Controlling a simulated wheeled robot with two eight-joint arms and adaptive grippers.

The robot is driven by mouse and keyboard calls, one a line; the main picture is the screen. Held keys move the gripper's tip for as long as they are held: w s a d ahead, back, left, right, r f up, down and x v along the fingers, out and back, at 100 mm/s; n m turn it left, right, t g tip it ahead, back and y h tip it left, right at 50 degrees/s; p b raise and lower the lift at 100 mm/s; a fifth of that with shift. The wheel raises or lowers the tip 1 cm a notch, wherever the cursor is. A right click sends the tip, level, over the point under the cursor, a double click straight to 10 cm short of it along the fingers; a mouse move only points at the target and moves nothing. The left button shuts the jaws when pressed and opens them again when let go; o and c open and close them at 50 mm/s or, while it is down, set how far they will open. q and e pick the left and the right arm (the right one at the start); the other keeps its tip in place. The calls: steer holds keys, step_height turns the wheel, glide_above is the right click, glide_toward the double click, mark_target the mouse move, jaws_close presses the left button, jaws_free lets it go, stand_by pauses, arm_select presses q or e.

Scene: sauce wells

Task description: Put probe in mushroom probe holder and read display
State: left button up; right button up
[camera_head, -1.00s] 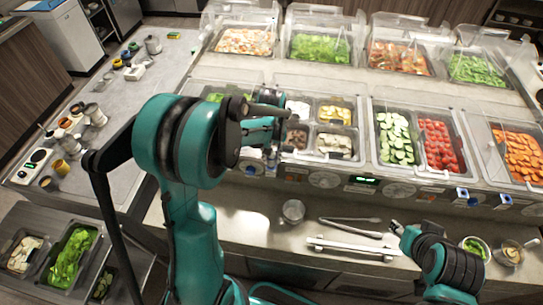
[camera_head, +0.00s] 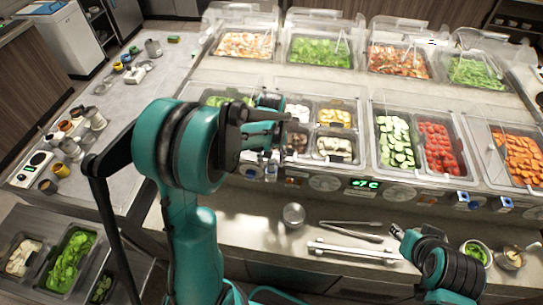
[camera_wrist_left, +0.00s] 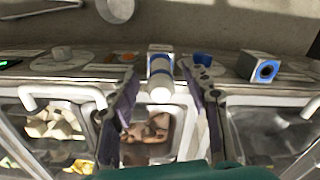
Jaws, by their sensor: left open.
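The white probe (camera_wrist_left: 160,85) with a blue band stands at the counter's bin edge in the left wrist view, between my left gripper's open fingers (camera_wrist_left: 160,98). In the head view my left gripper (camera_head: 266,148) is mostly hidden behind its own arm, close above the probe (camera_head: 272,166). A blue holder (camera_wrist_left: 203,60) shows by the right finger; how the probe sits in its holder is unclear. The mushroom bin (camera_wrist_left: 55,125) lies to the left. The lit green display (camera_head: 364,184) reads about +7 C. My right gripper (camera_head: 396,229) is at lower right, its jaws too small to judge.
Another blue-fronted holder (camera_wrist_left: 262,67) stands to the right in the wrist view. Tongs (camera_head: 350,230), a white bar (camera_head: 350,250) and a round metal cup (camera_head: 293,214) lie on the front counter. Raised clear lids and food bins line the back.

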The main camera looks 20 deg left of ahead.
arm_select(q)
step_height(320, 180, up, 12)
stand_by(0.4)
steer(key=shift+f, duration=0.15)
stand_by(1.3)
